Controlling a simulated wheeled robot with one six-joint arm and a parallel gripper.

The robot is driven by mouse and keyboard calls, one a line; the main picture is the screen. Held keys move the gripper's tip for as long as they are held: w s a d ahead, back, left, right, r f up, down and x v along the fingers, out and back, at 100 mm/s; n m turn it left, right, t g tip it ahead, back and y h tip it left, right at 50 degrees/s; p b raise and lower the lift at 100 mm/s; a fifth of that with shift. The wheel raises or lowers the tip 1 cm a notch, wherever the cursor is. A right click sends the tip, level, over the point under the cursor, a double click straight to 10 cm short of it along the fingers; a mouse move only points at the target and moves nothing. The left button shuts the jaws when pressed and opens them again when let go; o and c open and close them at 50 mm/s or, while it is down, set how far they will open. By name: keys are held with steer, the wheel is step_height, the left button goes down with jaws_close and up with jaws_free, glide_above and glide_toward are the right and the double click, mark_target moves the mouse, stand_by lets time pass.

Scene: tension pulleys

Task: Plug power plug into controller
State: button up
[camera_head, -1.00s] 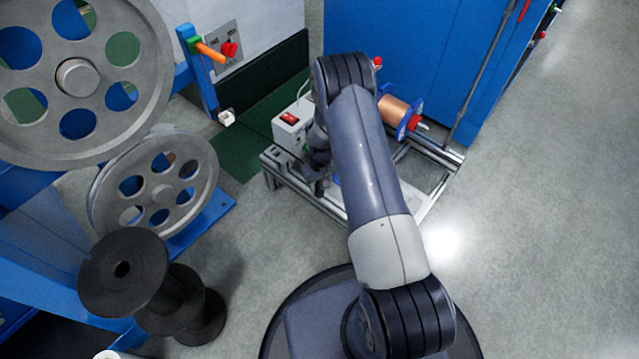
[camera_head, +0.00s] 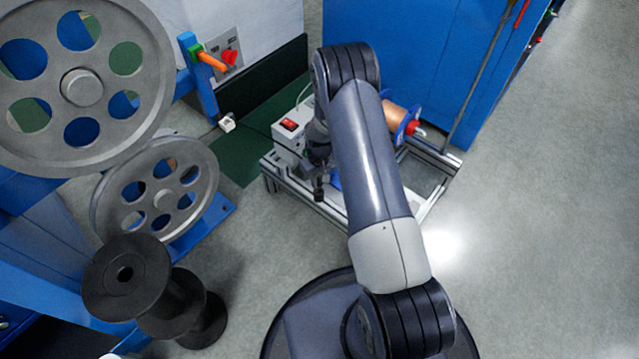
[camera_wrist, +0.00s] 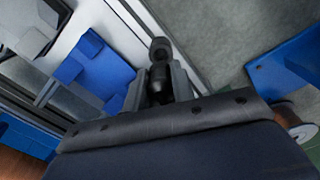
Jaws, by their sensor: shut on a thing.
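The controller appears to be the white box with a red switch (camera_head: 287,137) on the aluminium frame, left of my arm in the head view. My gripper (camera_wrist: 161,84) is shut on a black plug-like piece (camera_wrist: 160,52) in the wrist view. The piece sticks out beyond the two grey fingertips, over the frame's rail. In the head view my gripper (camera_head: 318,178) is dark and small, close to the front right side of the box. My arm partly hides this spot. I cannot see the socket, or whether plug and box touch.
The aluminium frame (camera_head: 430,205) carries a copper wire spool (camera_head: 398,116) right of my arm. A blue cabinet (camera_head: 420,50) stands behind. Grey pulleys (camera_head: 160,195) and a black spool (camera_head: 128,285) are at the left. The grey floor (camera_head: 540,240) at right is clear.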

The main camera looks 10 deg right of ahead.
step_height(320, 180, up, 5)
steer(key=shift+r+p, duration=0.1)
steer(key=shift+p, duration=0.45)
